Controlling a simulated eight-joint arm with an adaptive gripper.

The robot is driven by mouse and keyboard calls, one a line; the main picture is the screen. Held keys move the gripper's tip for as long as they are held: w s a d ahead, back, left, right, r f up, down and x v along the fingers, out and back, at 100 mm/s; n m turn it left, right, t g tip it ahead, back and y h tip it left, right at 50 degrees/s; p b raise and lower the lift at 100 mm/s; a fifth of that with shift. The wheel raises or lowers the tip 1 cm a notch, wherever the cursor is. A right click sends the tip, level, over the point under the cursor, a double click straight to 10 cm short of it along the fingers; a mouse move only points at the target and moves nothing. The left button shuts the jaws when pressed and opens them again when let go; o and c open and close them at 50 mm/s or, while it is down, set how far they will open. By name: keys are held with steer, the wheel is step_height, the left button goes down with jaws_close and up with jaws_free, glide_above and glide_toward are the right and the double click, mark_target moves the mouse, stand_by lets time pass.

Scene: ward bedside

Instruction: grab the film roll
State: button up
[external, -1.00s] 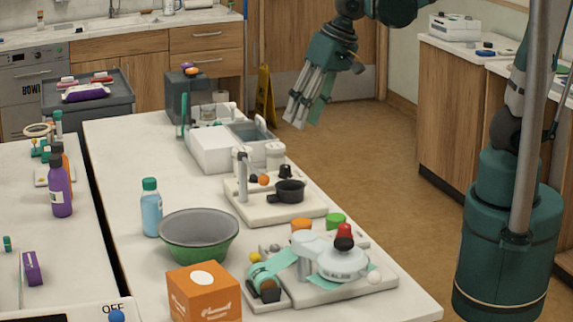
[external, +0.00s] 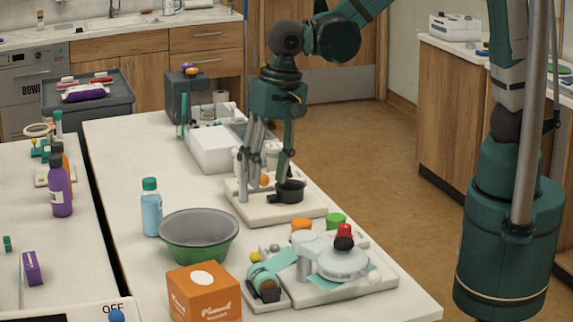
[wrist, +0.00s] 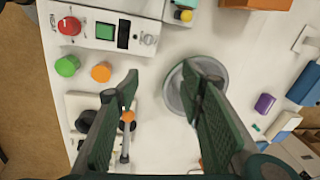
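A black pot (external: 290,190) stands close under my gripper, beside a grey post. The green bowl (external: 200,252) and orange box (external: 205,300) stand left of the roll. Orange (external: 301,225) and green (external: 335,219) caps lie behind the sealing device. A blue bottle (external: 152,214) stands farther left.

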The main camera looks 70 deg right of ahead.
steer(key=m+g+h+p, duration=0.1)
steer(key=m, duration=0.1)
glide_above(263, 270)
steer(key=f, duration=0.5)
steer(key=d+f, duration=0.1)
steer(key=f, duration=0.2)
steer(key=shift+w+f, duration=0.1)
steer(key=shift+w, duration=0.15)
steer(key=shift+s+a+f, duration=0.2)
steer(key=shift+a+f, duration=0.05)
steer(key=shift+a, duration=0.05)
steer(key=shift+f, duration=0.1)
steer(key=shift+f, duration=1.2)
steer(key=shift+f, duration=0.1)
steer(key=shift+a+f, duration=0.15)
steer(key=shift+f, duration=2.35)
